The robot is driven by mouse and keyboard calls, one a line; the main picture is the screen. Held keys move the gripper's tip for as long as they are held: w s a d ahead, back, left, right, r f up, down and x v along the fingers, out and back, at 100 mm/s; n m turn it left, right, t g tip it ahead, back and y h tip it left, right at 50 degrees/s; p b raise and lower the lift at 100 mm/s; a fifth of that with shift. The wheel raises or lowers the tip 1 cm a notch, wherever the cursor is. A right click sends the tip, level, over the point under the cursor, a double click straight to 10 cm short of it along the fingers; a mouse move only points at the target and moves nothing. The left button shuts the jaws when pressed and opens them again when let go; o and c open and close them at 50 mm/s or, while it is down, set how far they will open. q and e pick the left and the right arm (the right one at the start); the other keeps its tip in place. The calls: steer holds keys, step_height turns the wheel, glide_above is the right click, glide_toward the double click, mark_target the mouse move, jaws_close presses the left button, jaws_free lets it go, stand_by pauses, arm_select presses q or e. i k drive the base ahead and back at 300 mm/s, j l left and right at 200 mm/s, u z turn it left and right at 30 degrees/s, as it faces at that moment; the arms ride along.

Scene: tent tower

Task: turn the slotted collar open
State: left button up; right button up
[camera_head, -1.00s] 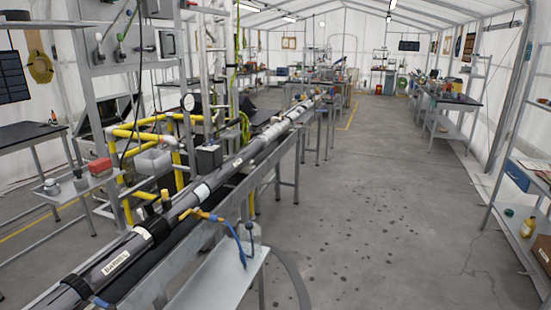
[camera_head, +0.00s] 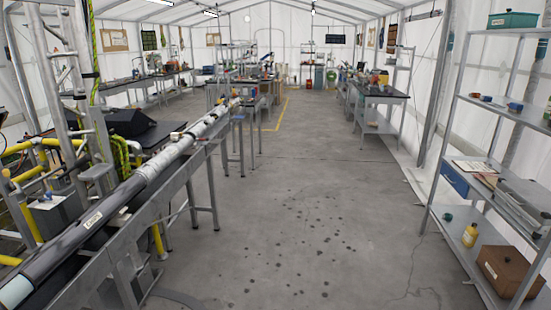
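A long dark tube (camera_head: 65,243) lies along a metal bench at the left, running from the lower left corner away toward the middle back. It carries a white label (camera_head: 93,220) and, farther along, a pale wrapped section (camera_head: 165,166). A small fitting (camera_head: 176,136) sits near the far part of the tube. I cannot make out which part, if any, is the slotted collar. Neither of my grippers is in view.
A wide grey floor (camera_head: 300,210) with dark spots is clear in the middle. Yellow pipes (camera_head: 30,148) stand at the left. At the right, a metal shelf rack holds a brown box (camera_head: 508,270) and a yellow bottle (camera_head: 470,235). Benches stand farther back.

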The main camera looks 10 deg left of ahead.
mark_target(153, 166)
steer(key=i+u, duration=0.25)
steer(key=i, duration=0.25)
steer(key=i+l+u, duration=0.3)
steer(key=i, duration=0.2)
steer(key=i+l+u, duration=0.25)
steer(key=i, duration=0.25)
